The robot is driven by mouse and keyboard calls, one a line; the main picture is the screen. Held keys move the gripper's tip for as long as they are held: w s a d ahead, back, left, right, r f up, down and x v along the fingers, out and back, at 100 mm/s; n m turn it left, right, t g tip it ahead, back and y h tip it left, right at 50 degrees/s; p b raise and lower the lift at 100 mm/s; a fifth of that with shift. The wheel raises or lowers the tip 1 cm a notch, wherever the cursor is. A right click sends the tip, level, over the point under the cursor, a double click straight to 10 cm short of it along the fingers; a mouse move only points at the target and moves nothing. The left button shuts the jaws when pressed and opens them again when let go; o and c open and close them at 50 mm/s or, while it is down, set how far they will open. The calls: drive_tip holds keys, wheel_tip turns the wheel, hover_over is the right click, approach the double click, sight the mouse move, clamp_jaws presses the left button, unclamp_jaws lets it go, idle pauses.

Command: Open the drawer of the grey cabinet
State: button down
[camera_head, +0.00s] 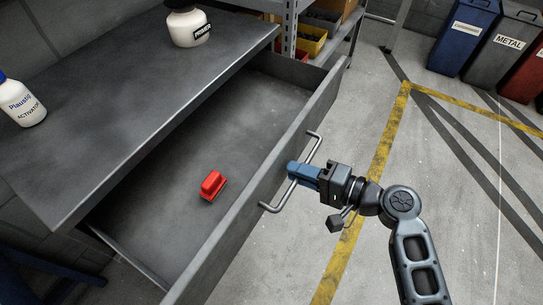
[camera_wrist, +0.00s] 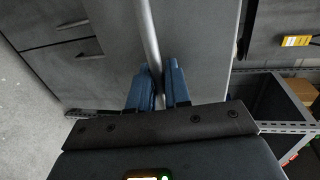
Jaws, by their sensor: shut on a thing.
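The drawer (camera_head: 272,176) of the grey cabinet (camera_head: 110,88) stands pulled out, with its inside in view in the head view. A bar handle (camera_head: 312,150) runs along its front. My gripper (camera_head: 296,171) is shut on this handle near its middle, with its blue fingers around the bar. In the wrist view the handle (camera_wrist: 149,35) passes between the two blue fingertips (camera_wrist: 158,84). A small red object (camera_head: 212,186) lies on the drawer floor.
Two white bottles (camera_head: 187,27) (camera_head: 20,102) stand on the cabinet top. A shelf rack with bins (camera_head: 312,38) stands behind the drawer. Waste bins (camera_head: 497,48) stand at the far right. The floor (camera_head: 455,190) right of the drawer is clear, with a yellow line.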

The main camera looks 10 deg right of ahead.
drive_tip(key=f+v, duration=0.1)
drive_tip(key=v, duration=0.6)
drive_tip(key=shift+f, duration=0.25)
drive_tip(key=shift+d, duration=0.1)
drive_tip(key=c, duration=1.3)
unclamp_jaws()
drive_tip(key=shift+c, duration=0.2)
drive_tip(key=v, duration=0.7)
drive_tip(key=shift+s+d+b, duration=0.2)
drive_tip(key=shift+d+b, duration=0.1)
drive_tip(key=shift+d, duration=0.05)
